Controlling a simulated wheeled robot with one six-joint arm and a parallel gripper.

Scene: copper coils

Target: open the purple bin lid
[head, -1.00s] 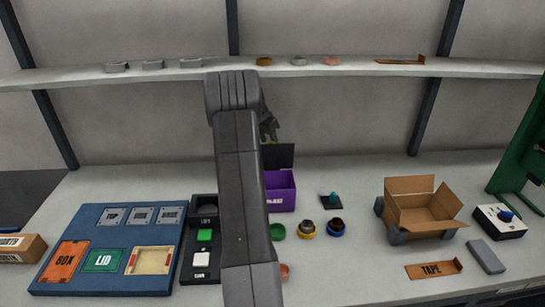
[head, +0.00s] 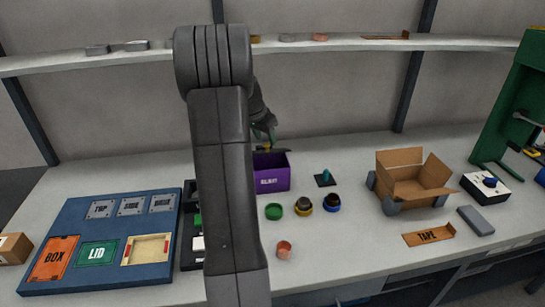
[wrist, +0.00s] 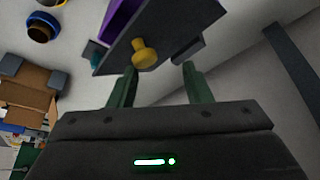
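The purple bin (head: 272,178) stands on the bench, partly behind my arm in the head view. It also shows at the top of the wrist view (wrist: 118,18). Its dark lid (head: 284,150) is raised, swung back behind the bin, and looks thin in the head view. In the wrist view the lid (wrist: 185,25) is a dark panel with a yellow knob (wrist: 145,54). My gripper (wrist: 159,68) is open, its green fingers apart, with the knob just beyond the fingertips and not clamped. In the head view my gripper (head: 266,134) is above the back of the bin.
Green (head: 274,211), yellow (head: 303,205) and blue (head: 332,203) round parts and a copper ring (head: 284,250) lie in front of the bin. A cardboard box (head: 412,185) stands right. A blue tray (head: 75,215) lies left. A shelf (head: 350,43) runs above the bench.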

